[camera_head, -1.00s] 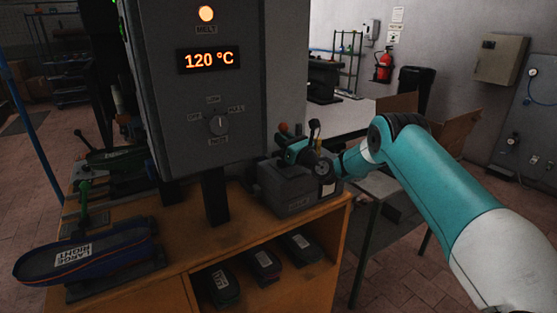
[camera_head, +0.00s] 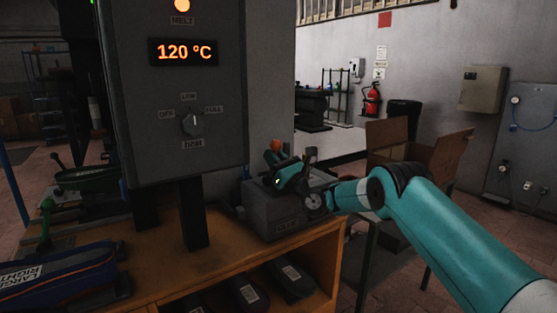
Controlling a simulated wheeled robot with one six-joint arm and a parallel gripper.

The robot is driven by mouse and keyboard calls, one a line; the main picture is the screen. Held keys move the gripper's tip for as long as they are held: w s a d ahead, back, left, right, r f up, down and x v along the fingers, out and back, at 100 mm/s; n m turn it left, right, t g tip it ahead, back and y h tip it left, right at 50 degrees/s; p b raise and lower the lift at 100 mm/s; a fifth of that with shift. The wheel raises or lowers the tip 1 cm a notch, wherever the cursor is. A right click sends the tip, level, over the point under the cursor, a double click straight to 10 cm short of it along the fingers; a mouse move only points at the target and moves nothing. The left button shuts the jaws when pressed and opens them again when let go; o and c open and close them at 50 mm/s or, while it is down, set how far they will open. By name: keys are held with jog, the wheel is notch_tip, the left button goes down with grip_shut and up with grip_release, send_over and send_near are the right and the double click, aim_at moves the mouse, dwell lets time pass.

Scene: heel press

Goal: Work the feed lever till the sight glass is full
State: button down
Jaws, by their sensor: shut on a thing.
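The feed unit is a grey box (camera_head: 268,217) on the right end of the wooden bench, beside the tall heater cabinet. An orange knob (camera_head: 276,146) tops the feed lever above it. My gripper (camera_head: 278,168) reaches in from the right over the box and is shut on the lever just below the knob; the fingertips are small and dark here. A round grey-rimmed dial or glass (camera_head: 313,201) shows on the box's right side, partly beside my wrist. I cannot tell which part is the sight glass, or its level.
The heater cabinet (camera_head: 178,110) reads 120 °C, with a lit orange lamp and a dial. A large boot form (camera_head: 60,278) lies at the bench's left. Labelled dark blocks (camera_head: 245,292) sit on the shelf below. An open cardboard box (camera_head: 418,150) stands behind my arm.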

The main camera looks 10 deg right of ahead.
jog(key=shift+r, duration=0.35)
jog(key=c, duration=1.1)
grip_release()
jog(key=shift+d, duration=0.15)
jog(key=shift+f, duration=0.1)
jog(key=shift+s+f, duration=0.15)
jog(key=shift+f, duration=0.1)
jog(key=b+v, duration=0.3)
jog(key=b, duration=0.1)
jog(key=b+v, duration=0.3)
jog(key=b, duration=0.1)
jog(key=shift+f+b, duration=0.35)
jog(key=shift+b, duration=0.05)
jog(key=b+v, duration=1)
jog(key=b, duration=0.9)
jog(key=shift+s+d+b, duration=0.2)
jog(key=shift+s+b, duration=0.15)
jog(key=shift+b, duration=0.05)
